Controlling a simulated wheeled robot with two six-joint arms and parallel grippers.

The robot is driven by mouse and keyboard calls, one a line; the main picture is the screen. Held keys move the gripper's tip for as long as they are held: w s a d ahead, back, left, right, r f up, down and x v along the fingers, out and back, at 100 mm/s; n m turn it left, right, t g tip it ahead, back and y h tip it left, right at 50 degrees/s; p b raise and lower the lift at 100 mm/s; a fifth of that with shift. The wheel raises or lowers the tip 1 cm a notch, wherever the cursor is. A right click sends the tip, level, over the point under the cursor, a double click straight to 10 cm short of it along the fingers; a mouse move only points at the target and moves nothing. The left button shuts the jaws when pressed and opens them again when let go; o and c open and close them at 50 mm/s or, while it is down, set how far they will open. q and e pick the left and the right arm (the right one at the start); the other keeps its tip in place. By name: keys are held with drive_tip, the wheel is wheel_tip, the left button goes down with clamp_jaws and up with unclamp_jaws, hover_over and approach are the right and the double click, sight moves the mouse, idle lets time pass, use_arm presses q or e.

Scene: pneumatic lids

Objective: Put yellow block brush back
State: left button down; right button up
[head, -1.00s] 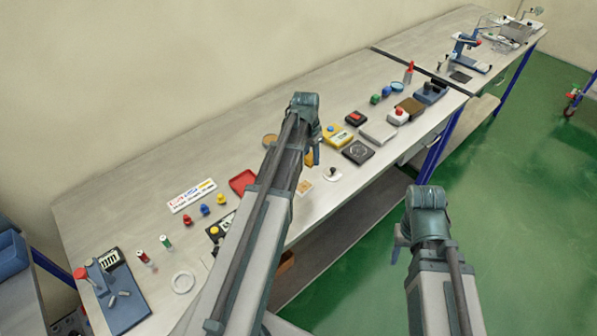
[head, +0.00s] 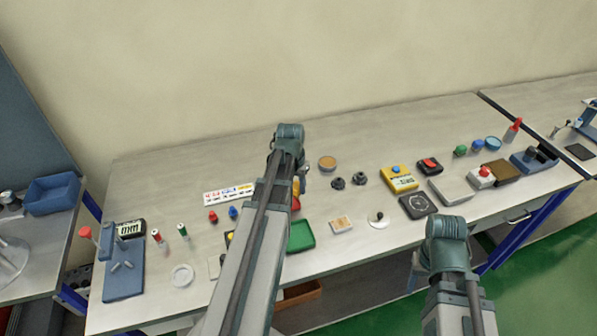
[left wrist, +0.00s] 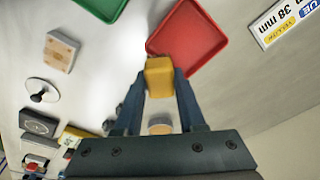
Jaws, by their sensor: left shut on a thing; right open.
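My left gripper (left wrist: 158,92) is shut on a yellow block (left wrist: 159,76), which I take to be the yellow block brush. Its bristles cannot be made out. In the left wrist view the block overlaps the near corner of a red tray (left wrist: 190,40); its height above the bench is unclear. In the head view my left gripper (head: 299,180) and arm hide most of the red tray. My right gripper (head: 416,264) is open and empty, at the front side of the bench.
A green tray (head: 301,236) lies beside my left arm. A label strip (head: 229,194) lies left of the gripper. The bench's back strip (head: 200,165) is clear.

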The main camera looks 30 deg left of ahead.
use_arm(q)
drive_tip(key=shift+w+a, duration=0.25)
drive_tip(key=shift+w, duration=0.15)
drive_tip(key=w+a, duration=0.1)
drive_tip(key=w, duration=0.3)
drive_tip(key=w+a+f+b, duration=0.1)
drive_tip(key=w+a, duration=0.1)
drive_tip(key=w, duration=0.3)
drive_tip(key=w+a, duration=0.2)
drive_tip(key=w, duration=0.2)
drive_tip(key=shift+w+f, duration=0.15)
drive_tip(key=shift+w, duration=0.05)
drive_tip(key=shift+w+a+f, duration=0.1)
drive_tip(key=shift+w+a, duration=0.1)
drive_tip(key=shift+w, duration=0.3)
wheel_tip(320, 180, down, 4)
drive_tip(key=b, duration=0.4)
drive_tip(key=shift+s+r, duration=0.15)
drive_tip(key=shift+r, duration=0.1)
drive_tip(key=shift+f, duration=0.15)
drive_tip(key=c, duration=0.5)
unclamp_jaws()
